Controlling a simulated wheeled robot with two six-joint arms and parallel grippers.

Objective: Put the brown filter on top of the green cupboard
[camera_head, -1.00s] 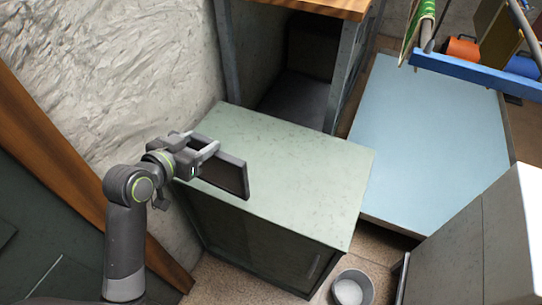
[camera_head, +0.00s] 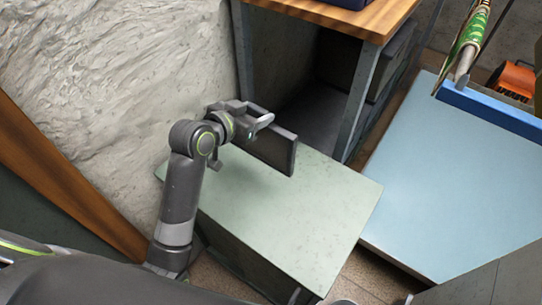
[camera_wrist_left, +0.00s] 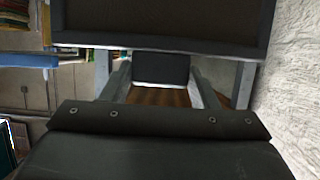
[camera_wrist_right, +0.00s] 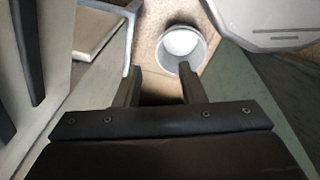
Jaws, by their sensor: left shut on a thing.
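The brown filter (camera_head: 268,150) is a flat panel with a dark frame, held upright on its edge over the far left part of the green cupboard's pale green top (camera_head: 300,215). I cannot tell whether its lower edge touches the top. My left gripper (camera_head: 258,126) is shut on the filter's upper edge. In the left wrist view the filter's dark frame (camera_wrist_left: 160,42) spans the top, beyond the fingers (camera_wrist_left: 160,80). My right gripper (camera_wrist_right: 160,88) shows only in the right wrist view; its fingers are apart with nothing between them.
A wood-topped shelf unit (camera_head: 355,22) stands behind the cupboard, against the rough white wall (camera_head: 110,90). A light blue table (camera_head: 450,190) with a blue bar (camera_head: 490,112) is to the right. A bucket (camera_wrist_right: 180,45) stands on the floor. The cupboard top is otherwise clear.

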